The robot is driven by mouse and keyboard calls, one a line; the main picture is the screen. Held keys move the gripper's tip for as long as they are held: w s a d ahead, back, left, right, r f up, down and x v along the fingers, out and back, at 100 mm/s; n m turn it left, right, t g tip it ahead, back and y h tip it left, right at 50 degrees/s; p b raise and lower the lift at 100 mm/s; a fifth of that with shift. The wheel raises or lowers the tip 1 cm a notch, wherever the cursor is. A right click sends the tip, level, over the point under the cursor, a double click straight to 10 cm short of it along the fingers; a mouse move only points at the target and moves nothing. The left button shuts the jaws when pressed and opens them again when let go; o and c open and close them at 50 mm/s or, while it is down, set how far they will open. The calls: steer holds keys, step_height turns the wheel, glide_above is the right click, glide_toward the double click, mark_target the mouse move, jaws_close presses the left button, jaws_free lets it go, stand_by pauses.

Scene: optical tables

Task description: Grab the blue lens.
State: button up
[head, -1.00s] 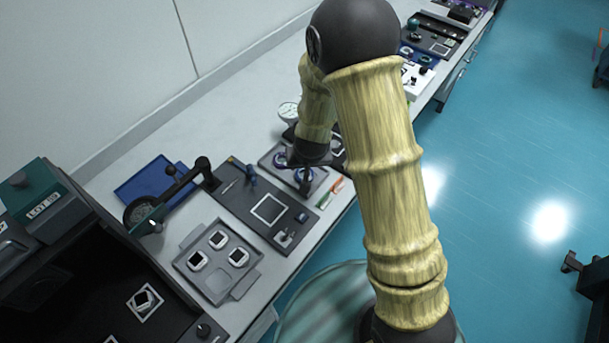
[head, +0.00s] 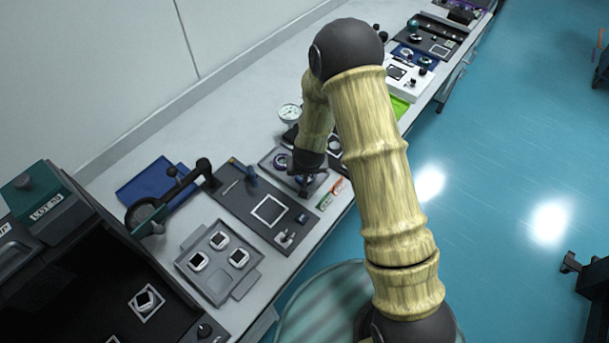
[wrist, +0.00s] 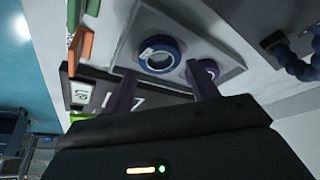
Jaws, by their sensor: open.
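The blue lens (wrist: 160,56) is a round, blue-rimmed piece lying on a grey tray (wrist: 228,62). In the head view the lens (head: 311,179) is partly hidden by my gripper (head: 303,187), which points down over the tray's near end. In the wrist view my gripper (wrist: 162,88) is open, its two dark fingers apart, with the lens ahead of the gap between them. Nothing is held. A second, purple-rimmed lens (wrist: 206,67) is partly behind one finger; it also shows in the head view (head: 280,160).
Orange and green pieces (head: 332,193) lie beside the tray at the table's front edge. A dark plate with a white square (head: 268,210) is to the left. A dial gauge (head: 289,112) stands behind. Bare table (head: 225,120) lies towards the wall.

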steer(key=shift+p+x, duration=0.35)
steer(key=shift+x, duration=1.4)
steer(key=shift+a, duration=0.1)
steer(key=c, duration=0.7)
steer(key=shift+o, duration=0.2)
steer(key=shift+r, duration=0.1)
step_height(320, 180, up, 10)
steer(key=shift+b, duration=0.4)
